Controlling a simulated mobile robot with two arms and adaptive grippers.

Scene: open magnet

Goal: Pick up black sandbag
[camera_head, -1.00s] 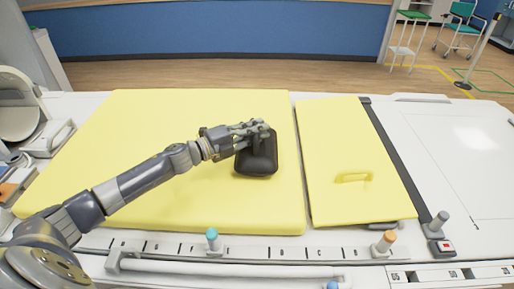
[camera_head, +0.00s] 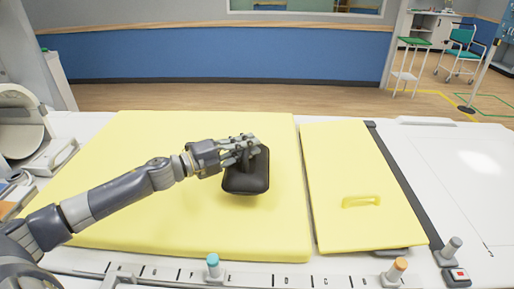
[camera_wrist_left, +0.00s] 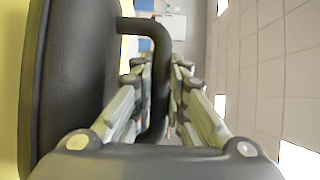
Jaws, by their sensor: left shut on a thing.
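The black sandbag (camera_head: 247,181) is over the large yellow pad, right of the pad's middle in the head view. My left gripper (camera_head: 250,145) reaches in from the left and is shut at the sandbag's top. In the left wrist view the sandbag (camera_wrist_left: 80,75) fills the left side, and its dark curved handle (camera_wrist_left: 158,60) passes between the fingers of my left gripper (camera_wrist_left: 160,90). Whether the sandbag's underside touches the pad cannot be told. My right gripper is not in view.
The yellow pad (camera_head: 120,160) lies on a white table. A second yellow pad (camera_head: 345,150) with a yellow handle lies to the right, beside a dark strip. Coloured knobs (camera_head: 212,262) stand along the front edge.

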